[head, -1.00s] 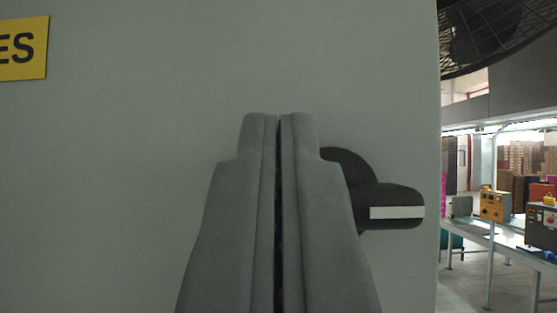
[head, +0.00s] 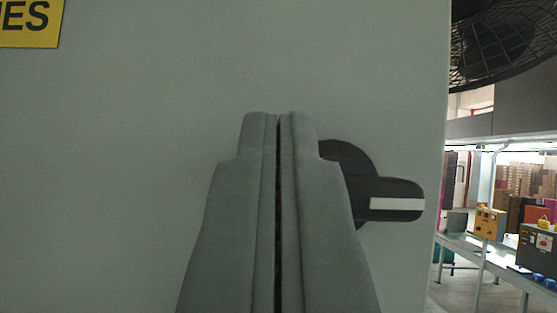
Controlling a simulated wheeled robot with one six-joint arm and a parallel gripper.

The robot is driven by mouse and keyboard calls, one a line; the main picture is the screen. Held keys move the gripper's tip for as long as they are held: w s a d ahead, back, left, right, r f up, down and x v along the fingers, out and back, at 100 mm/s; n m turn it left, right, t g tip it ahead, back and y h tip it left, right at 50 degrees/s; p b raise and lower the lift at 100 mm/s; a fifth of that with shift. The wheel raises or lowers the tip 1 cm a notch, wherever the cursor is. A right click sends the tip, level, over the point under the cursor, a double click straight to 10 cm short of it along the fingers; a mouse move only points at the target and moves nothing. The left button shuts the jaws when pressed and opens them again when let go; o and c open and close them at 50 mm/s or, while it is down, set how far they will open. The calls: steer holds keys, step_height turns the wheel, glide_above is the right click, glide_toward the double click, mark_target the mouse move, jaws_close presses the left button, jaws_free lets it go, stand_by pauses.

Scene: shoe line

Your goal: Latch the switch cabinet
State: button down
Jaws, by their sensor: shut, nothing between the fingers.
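The switch cabinet's pale grey-green door (head: 140,150) fills most of the view. A black rotary latch handle (head: 395,190) with a white stripe sits near the door's right edge. Its lever points to the right, with the stripe level. My gripper (head: 279,115) is shut and empty in the middle of the view, in front of the door. Its right finger hides the left part of the handle's round base. I cannot tell whether the finger touches the handle.
A yellow sign (head: 30,22) with black letters is on the door at top left. Past the cabinet's right edge are a black caged fan (head: 500,40), a bench (head: 505,268) with a yellow box (head: 489,224) and a dark box (head: 540,248), and stacked cartons behind.

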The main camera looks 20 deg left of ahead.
steer(key=shift+n, duration=0.3)
steer(key=shift+w+d+f+n+g+y, duration=0.15)
steer(key=shift+f+n+g+y, duration=0.3)
steer(key=shift+n+g+y, duration=1.5)
steer(key=shift+d+f+n+g+y, duration=0.4)
steer(key=shift+n+g, duration=1.65)
steer(key=shift+n, duration=2.45)
steer(key=shift+w+d+f+n+g+y, duration=0.1)
steer(key=shift+f+n+g+y, duration=0.45)
steer(key=shift+n+g+y, duration=1.9)
steer(key=shift+n+t+h, duration=0.45)
steer(key=shift+n+h, duration=0.35)
steer(key=shift+h, duration=0.4)
steer(key=shift+s+a, duration=0.1)
steer(key=s+d, duration=0.4)
steer(key=s, duration=0.2)
steer(key=shift+s+d+f, duration=0.3)
steer(key=shift+d, duration=0.05)
